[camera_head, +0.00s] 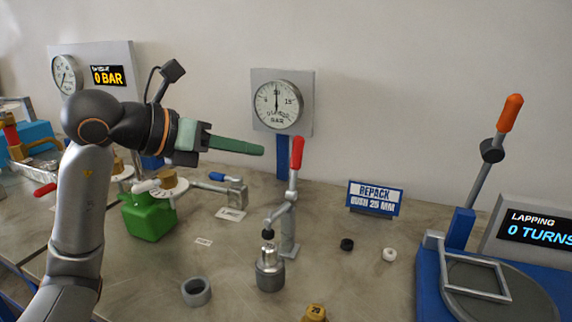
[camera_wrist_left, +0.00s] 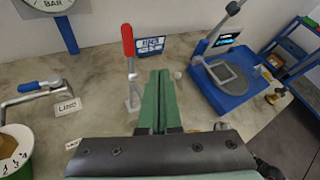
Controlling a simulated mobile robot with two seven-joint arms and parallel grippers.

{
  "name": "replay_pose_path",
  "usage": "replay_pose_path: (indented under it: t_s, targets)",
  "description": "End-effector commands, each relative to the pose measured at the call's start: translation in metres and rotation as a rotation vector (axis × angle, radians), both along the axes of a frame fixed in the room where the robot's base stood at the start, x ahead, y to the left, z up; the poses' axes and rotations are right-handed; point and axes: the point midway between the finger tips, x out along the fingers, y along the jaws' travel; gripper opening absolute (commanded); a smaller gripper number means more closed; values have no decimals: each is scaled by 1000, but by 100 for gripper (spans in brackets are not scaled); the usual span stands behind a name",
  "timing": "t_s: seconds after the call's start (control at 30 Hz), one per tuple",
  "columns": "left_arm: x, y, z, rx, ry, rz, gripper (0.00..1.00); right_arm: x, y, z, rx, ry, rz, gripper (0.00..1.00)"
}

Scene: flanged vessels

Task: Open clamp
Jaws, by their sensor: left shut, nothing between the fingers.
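A toggle clamp (camera_head: 290,220) stands mid-table, with its red handle (camera_head: 297,152) pointing nearly straight up. Its arm reaches left, and its black tip (camera_head: 267,235) sits over a small metal vessel (camera_head: 269,274), seemingly touching its top. My left gripper (camera_head: 258,150), with green fingers, is shut and empty. It points right in the head view, its tips a little left of the red handle and apart from it in the picture. In the left wrist view the shut fingers (camera_wrist_left: 160,78) lie right of the red handle (camera_wrist_left: 128,40). My right gripper is not in view.
A second clamp with a blue handle (camera_head: 217,177) and a green vessel (camera_head: 148,217) stand left. A grey ring (camera_head: 196,291), a black ring (camera_head: 347,244) and a white ring (camera_head: 389,254) lie on the table. A blue lapping stand (camera_head: 430,286) is at the right, a gauge (camera_head: 278,104) behind.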

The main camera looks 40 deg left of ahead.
Motion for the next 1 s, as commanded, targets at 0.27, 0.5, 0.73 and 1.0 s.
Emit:
replay_pose_path:
  t_s: [0.27,0.5,0.73,1.0]
  targets:
    - [6,25,-12,182,-82,210,0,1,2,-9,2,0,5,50]
    - [28,25,-19,185,-84,217,0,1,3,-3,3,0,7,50]
    - [74,23,-35,181,-83,216,0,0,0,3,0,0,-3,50]
    - [120,20,-53,183,-85,217,0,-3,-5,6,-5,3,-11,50]
